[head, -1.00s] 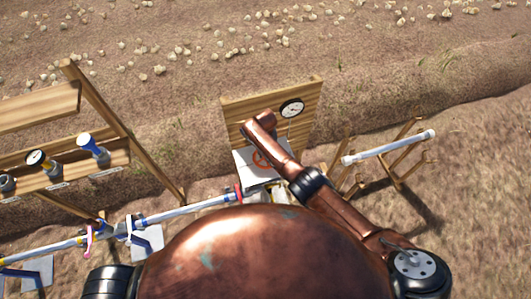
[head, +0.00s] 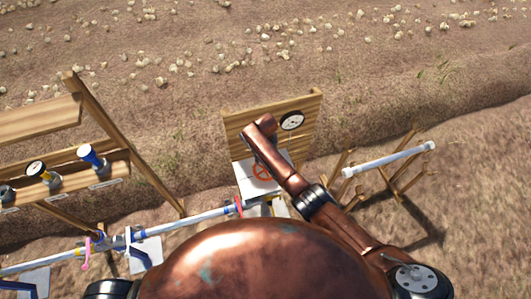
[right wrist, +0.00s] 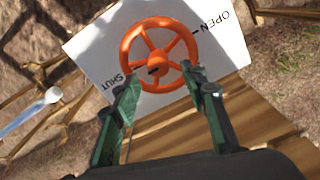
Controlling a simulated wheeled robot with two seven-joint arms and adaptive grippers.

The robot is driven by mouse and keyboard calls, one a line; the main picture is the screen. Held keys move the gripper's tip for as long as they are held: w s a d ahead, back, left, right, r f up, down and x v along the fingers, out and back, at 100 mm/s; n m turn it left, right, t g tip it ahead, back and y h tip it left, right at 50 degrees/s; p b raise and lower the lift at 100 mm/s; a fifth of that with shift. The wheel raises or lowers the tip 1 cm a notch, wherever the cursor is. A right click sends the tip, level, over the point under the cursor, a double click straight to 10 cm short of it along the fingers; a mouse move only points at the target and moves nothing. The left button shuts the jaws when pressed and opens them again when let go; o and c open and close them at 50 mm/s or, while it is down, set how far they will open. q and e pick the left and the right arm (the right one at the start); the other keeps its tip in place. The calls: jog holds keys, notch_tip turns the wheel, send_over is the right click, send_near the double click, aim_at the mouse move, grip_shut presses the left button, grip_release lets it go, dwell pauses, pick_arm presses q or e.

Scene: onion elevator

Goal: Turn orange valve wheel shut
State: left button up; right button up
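The orange valve wheel (right wrist: 158,69) sits on a white plate (right wrist: 90,45) marked OPEN and SHUT in the right wrist view. It also shows in the head view (head: 262,172), partly covered by my right arm. My right gripper (right wrist: 160,80) is open, with its two green fingers apart at the wheel's near rim, one toward each side. I cannot tell whether the fingers touch the rim. A dark mark on the hub points toward SHUT's side. My left gripper is not in view.
A wooden board with a round gauge (head: 291,121) stands behind the wheel. A white pipe (head: 390,159) rests on wooden stands to the right. A pipe line (head: 190,218) with fittings runs left, below a wooden rack (head: 60,190) holding gauges.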

notch_tip(320, 180, up, 7)
jog(key=shift+r, duration=0.15)
dwell(0.6)
